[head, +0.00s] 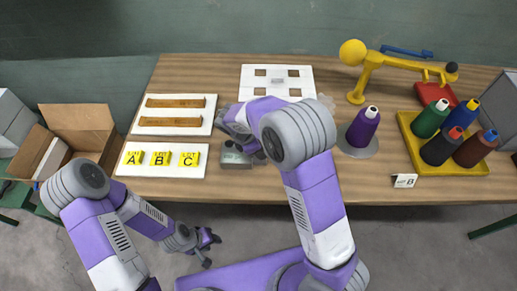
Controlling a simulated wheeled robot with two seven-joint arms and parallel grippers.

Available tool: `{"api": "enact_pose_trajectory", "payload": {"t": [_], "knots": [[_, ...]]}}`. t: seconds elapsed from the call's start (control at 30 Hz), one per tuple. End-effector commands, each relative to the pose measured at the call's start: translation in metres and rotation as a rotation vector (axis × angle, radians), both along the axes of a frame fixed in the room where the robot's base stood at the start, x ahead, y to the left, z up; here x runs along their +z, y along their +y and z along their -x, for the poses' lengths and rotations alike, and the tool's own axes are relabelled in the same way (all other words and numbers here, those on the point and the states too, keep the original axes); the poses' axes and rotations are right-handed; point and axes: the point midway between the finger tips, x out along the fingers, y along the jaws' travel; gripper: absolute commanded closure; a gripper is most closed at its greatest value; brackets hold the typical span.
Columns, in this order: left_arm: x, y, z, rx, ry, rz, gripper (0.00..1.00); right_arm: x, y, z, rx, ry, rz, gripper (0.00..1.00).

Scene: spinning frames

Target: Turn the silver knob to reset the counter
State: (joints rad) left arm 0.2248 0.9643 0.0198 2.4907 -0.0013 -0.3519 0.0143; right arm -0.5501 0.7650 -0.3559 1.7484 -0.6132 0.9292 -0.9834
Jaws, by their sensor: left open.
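A small grey-green box (236,158), which looks like the counter, sits near the front edge of the table, left of centre. My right gripper (246,147) is over its upper side, beneath my bulky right wrist. The silver knob cannot be made out; the gripper and wrist cover part of the box. Whether the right fingers touch anything, or are open or shut, cannot be told. My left gripper (212,251) is open and empty, low in front of the table and below its edge, well away from the box.
Left of the box lie a white board with yellow A, B, C labels (187,160) and a board with two brown strips (153,103). Right stand a purple spool (363,127), a yellow arm device (375,62) and a yellow tray (462,160) of several spools.

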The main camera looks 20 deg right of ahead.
Motion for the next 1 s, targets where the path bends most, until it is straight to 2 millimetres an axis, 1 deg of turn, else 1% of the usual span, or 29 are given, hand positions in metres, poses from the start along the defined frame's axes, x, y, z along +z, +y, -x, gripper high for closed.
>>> {"api": "enact_pose_trajectory", "payload": {"t": [0.27, 0.47, 0.67, 1.0], "knots": [[0.003, 0.000, 0.000, 0.000, 0.000, 0.000, 0.57, 0.001, 0.000, 0.000, -0.022, 0.000, 0.000, 0.97], [0.012, 0.000, 0.000, 0.000, 0.000, 0.000, 0.57, 0.002, 0.000, -0.001, -0.108, 0.002, 0.001, 0.97], [0.027, 0.000, 0.000, 0.000, 0.000, 0.000, 0.57, 0.003, 0.000, -0.002, -0.264, 0.002, 0.000, 0.97], [0.048, 0.000, 0.000, 0.000, 0.000, 0.000, 0.57, 0.002, -0.001, -0.005, -0.587, 0.001, 0.000, 0.97]]}}
